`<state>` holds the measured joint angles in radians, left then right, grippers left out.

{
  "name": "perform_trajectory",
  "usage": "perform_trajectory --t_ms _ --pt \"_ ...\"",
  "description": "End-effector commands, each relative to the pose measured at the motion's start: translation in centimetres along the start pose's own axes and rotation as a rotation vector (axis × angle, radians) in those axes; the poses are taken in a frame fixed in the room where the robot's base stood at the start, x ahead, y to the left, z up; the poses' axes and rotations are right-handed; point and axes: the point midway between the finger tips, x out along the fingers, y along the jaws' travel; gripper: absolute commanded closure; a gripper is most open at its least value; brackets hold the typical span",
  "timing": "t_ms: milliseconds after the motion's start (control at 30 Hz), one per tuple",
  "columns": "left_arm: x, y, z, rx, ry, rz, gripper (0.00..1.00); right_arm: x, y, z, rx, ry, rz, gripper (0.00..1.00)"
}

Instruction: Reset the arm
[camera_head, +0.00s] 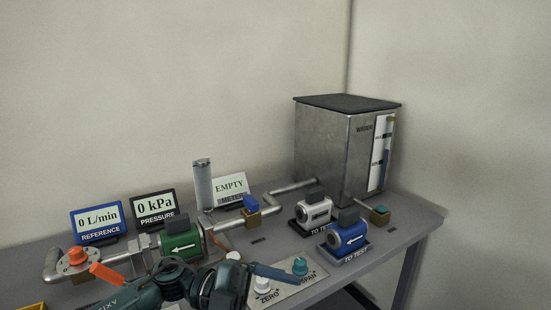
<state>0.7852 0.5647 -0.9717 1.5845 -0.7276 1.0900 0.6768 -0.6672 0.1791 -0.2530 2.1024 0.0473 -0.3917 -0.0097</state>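A dark teal arm of mine (172,282) comes in at the bottom edge, left of centre, and seems to be my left arm. It is in front of the pipe line and the table's near edge. Nothing held can be made out. My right gripper is not in view.
Display signs (98,222), two TO TEST meters (347,238) and a metal tank (325,150) stand on the grey table (408,226).

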Motion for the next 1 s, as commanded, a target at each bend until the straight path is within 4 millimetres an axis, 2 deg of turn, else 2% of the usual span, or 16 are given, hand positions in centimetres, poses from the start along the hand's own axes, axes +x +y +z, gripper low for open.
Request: perform_trajectory --t_ms 33,167,267,367,467,567,700,800,900,1000 --pt "1.3 -0.3 -0.4 -0.027 0.005 -0.142 0.16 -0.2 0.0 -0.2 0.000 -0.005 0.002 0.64" --pt "2.0 -1.4 0.1 -0.114 -0.065 -0.484 0.16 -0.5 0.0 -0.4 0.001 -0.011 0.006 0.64" --pt "0.9 -1.0 1.2 -0.220 -0.174 -0.721 0.16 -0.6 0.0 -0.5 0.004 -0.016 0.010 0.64" --pt "-1.2 0.8 2.6 -0.360 -0.319 -0.925 0.16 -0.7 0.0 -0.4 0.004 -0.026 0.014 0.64" --pt "-3.7 4.5 3.9 -0.529 -0.495 -1.085 0.16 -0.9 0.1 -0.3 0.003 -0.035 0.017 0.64" --pt "-6.2 9.9 4.5 -0.726 -0.692 -1.195 0.16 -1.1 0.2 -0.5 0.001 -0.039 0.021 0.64" --pt "-8.6 18.6 3.2 -1.004 -0.948 -1.256 0.16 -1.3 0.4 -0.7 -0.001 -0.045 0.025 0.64" --pt "-9.4 23.4 1.6 -1.156 -1.077 -1.251 0.16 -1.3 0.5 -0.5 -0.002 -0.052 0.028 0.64" --pt "-9.7 26.3 0.3 -1.252 -1.153 -1.236 0.16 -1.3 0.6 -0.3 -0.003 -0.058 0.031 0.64" --pt "-9.8 27.7 -0.4 -1.297 -1.188 -1.224 0.16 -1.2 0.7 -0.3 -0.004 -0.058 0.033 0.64"
